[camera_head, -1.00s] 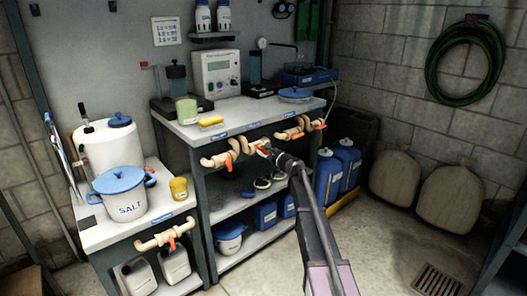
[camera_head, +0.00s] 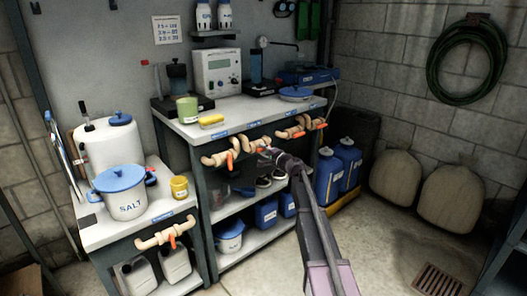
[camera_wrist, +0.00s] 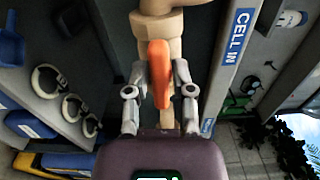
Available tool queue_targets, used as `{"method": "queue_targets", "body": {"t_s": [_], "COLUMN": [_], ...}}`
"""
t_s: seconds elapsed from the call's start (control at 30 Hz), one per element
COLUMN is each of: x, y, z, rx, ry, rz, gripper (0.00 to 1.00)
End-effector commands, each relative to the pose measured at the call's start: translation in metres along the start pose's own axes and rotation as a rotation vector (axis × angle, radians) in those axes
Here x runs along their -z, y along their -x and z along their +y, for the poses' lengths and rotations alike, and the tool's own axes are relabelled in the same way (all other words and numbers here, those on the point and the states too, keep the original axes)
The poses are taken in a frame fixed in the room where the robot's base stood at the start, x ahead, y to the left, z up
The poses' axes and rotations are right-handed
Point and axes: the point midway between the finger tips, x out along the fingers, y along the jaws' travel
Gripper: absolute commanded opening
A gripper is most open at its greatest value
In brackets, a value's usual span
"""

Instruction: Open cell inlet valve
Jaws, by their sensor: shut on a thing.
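The cell inlet valve has an orange handle (camera_wrist: 159,72) on a beige pipe (camera_wrist: 158,27), next to a blue "CELL IN" label (camera_wrist: 237,37) in the wrist view. My gripper (camera_wrist: 161,78) is shut on this handle, with one finger on each side of it. The handle runs roughly along the pipe in this view. In the head view my gripper (camera_head: 266,151) is at the front of the tall bench, and it mostly hides the handle there.
Other orange-handled valves sit to the left (camera_head: 230,160) and right (camera_head: 320,124) on the bench front. Below is a shelf with a blue-lidded bucket (camera_head: 230,238). Blue jugs (camera_head: 328,178) stand to the right. The floor in front is clear around a drain grate (camera_head: 437,281).

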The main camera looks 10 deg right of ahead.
Motion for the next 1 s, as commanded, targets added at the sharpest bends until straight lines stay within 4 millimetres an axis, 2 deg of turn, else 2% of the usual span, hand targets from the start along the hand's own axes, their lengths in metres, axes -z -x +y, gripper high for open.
{"method": "queue_targets", "body": {"t_s": [0.57,0.6,0.67,0.7,1.0], "x": [0.0005,0.0005,0.0004,0.0004,0.0002], "y": [-0.0010,-0.0010,-0.0009,-0.0008,-0.0003], "z": [0.0002,0.0002,0.0002,0.0002,0.0003], "rx": [0.000,0.000,0.000,0.000,0.000], "ry": [0.054,0.054,0.053,0.053,0.053], "rz": [0.000,0.000,0.000,0.000,0.000], "gripper": [0.00,0.34,0.52,0.57,0.57]}}
